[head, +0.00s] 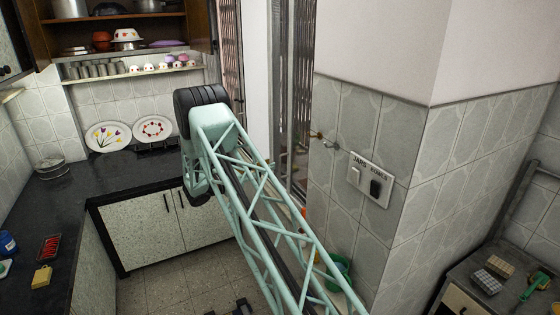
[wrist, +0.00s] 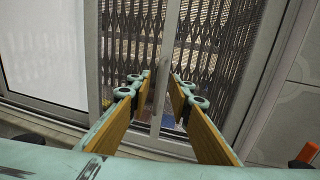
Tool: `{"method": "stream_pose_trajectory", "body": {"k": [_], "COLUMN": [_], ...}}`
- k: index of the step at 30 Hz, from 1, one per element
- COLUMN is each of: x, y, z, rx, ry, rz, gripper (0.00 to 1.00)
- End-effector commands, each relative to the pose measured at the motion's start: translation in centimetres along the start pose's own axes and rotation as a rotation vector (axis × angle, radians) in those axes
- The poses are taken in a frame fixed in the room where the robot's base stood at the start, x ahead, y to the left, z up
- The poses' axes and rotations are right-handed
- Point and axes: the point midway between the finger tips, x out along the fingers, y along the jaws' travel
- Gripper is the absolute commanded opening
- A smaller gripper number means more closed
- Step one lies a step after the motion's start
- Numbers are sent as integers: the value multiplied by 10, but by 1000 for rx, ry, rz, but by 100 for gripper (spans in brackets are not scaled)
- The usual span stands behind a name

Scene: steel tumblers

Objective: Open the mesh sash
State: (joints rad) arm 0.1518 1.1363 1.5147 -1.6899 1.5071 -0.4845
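The sliding window with the mesh sash fills the upper part of the wrist view. A pale vertical sash stile (wrist: 168,50) stands in its middle, and the darker sash area (wrist: 130,45) lies left of it, with a folding grille behind. My gripper (wrist: 162,78) is open and empty, its two wood-coloured fingers pointing at the stile, one on each side of it in the picture. I cannot tell whether they reach or touch it. In the head view the window frame (head: 296,95) shows as a narrow strip beside the wall corner; my arm hides its lower part and my gripper.
A white panel (wrist: 42,45) is left of the sash. The tiled wall with a switch plate (head: 370,181) juts out right of my arm. A dark counter (head: 35,215) is at left, plates (head: 109,136) behind it. A green tub (head: 338,272) is beside the wall.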

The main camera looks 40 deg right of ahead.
Motion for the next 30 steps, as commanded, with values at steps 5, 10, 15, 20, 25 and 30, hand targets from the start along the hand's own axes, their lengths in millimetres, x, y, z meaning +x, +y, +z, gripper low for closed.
{"method": "stream_pose_trajectory", "body": {"k": [5, 10, 15, 20, 25, 30], "x": [25, 47, 64, 73, 77, 77], "y": [-1, -1, 0, 0, 0, 0], "z": [1, 1, 0, 0, 0, 0], "rx": [0, 0, 0, 0, 0, 0], "ry": [0, -1, 0, 0, 0, 0], "rz": [-2, -1, -1, 0, 0, 0], "gripper": [19, 19, 19, 19, 19, 19]}}
